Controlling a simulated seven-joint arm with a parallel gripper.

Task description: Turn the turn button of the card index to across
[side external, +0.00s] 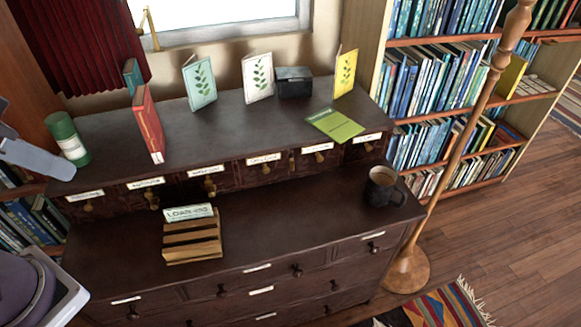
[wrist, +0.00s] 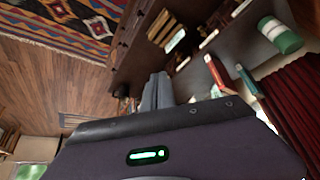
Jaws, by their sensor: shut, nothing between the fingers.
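The card index (side external: 230,178) is a row of small dark wooden drawers with white labels and brass pulls, along the back of a dark cabinet. A small upright brass piece (side external: 292,164) sits on its front between two labelled drawers; it looks like the turn button, but it is too small to be sure. In the wrist view the card index is small and partly hidden, so the button cannot be made out. My gripper (wrist: 158,78) is shut and empty, its grey fingers side by side, apart from the card index. A grey part of my arm shows at the side view's left edge.
A red book (side external: 149,124), a green cylinder (side external: 67,138), standing cards and a flat green booklet (side external: 335,125) are on the top shelf. A wooden block with a sign (side external: 191,236) and a dark mug (side external: 382,187) stand on the lower top. A lamp pole (side external: 466,137) rises at right.

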